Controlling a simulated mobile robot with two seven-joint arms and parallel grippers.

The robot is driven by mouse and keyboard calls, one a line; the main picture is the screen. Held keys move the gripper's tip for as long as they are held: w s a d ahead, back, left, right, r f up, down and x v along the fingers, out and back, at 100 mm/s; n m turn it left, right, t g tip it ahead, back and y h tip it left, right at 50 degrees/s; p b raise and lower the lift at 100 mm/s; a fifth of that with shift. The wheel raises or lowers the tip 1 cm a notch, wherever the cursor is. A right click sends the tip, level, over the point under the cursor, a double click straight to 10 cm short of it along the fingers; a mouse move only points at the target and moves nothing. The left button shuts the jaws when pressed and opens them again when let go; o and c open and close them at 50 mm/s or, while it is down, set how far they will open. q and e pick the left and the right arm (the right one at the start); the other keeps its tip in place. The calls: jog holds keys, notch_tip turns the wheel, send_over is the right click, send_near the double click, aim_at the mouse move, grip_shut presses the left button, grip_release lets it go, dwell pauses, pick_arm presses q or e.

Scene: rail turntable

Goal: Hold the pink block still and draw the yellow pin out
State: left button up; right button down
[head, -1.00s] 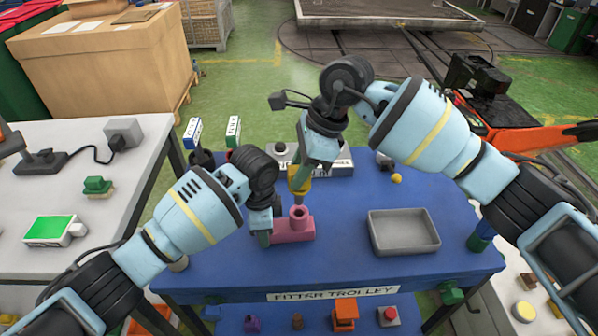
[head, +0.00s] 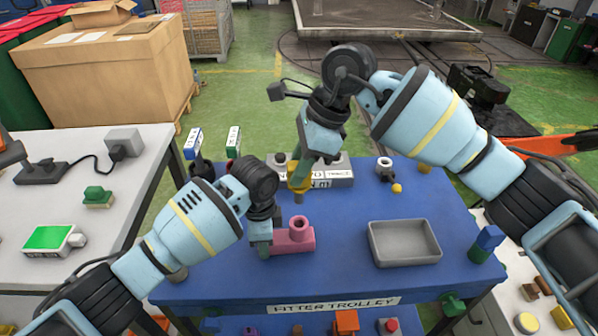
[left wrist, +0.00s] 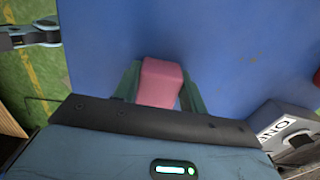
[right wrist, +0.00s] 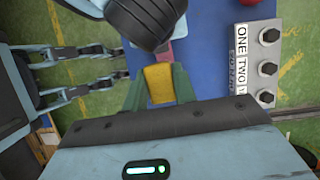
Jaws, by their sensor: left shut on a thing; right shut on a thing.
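The pink block (head: 296,238) with its upright round socket sits on the blue trolley top. My left gripper (head: 262,242) is shut on the block's left end; in the left wrist view the pink block (left wrist: 161,82) shows between its fingers. My right gripper (head: 303,172) is shut on the yellow pin (head: 298,184), above the block. The pin's grey-brown lower end hangs just above the socket with a small gap, out of the hole. In the right wrist view the yellow pin (right wrist: 158,82) shows between the fingers.
A grey tray (head: 405,262) stands on the trolley top (head: 345,235) to the right of the block. A grey box with labels (head: 338,176) stands behind. The blue top between block and tray is clear.

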pick_arm(q)
jog(key=shift+f, duration=0.1)
pick_arm(e)
jog(key=shift+r, duration=0.7)
pick_arm(q)
jog(key=o, duration=1.5)
jog(key=shift+c, duration=0.2)
notch_tip(320, 180, up, 12)
